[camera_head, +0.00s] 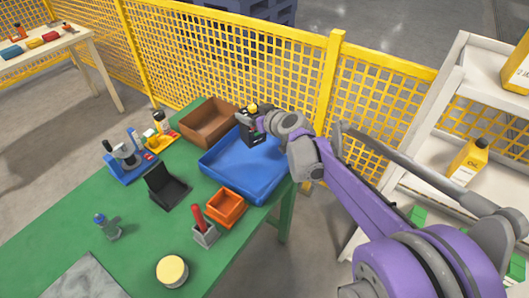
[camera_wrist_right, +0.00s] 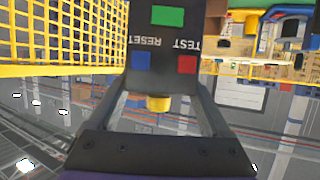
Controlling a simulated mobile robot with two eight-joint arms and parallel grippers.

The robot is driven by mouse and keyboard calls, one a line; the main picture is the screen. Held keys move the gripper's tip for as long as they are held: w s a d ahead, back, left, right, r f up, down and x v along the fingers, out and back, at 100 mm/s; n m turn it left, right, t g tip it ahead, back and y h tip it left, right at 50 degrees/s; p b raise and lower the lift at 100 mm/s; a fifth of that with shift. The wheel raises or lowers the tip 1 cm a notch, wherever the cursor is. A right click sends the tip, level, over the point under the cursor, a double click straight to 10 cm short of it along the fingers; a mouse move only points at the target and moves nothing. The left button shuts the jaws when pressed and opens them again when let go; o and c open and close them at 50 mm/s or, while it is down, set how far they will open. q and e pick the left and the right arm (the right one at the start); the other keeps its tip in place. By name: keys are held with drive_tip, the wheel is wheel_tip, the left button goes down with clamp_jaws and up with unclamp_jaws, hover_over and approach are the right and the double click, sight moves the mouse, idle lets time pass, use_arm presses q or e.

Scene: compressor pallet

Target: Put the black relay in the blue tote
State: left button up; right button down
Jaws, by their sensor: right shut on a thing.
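The black relay (camera_head: 256,138) is in my right gripper (camera_head: 248,118), over the back part of the blue tote (camera_head: 245,190). I cannot tell whether its lower end touches the tote floor. In the right wrist view, the relay (camera_wrist_right: 165,45) shows TEST and RESET lettering, a green panel, blue and red buttons, and a yellow knob, between the fingers of my right gripper (camera_wrist_right: 160,95). The tote looks empty otherwise. My left gripper is not in view.
A brown box (camera_head: 208,122) stands behind the tote. An orange bin (camera_head: 227,207), a red-handled tool in a grey holder (camera_head: 204,232) and a black stand (camera_head: 165,188) are on the green table (camera_head: 60,225). A yellow fence (camera_head: 280,65) runs behind; a white shelf (camera_head: 450,75) stands right.

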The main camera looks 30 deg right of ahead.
sight(253, 136)
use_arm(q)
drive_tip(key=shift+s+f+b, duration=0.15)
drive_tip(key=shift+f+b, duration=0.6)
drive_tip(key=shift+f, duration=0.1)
use_arm(e)
wheel_tip(253, 136, down, 9)
drive_tip(key=shift+f, duration=0.2)
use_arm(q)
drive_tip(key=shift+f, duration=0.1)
use_arm(e)
unclamp_jaws()
drive_tip(key=shift+f, duration=0.15)
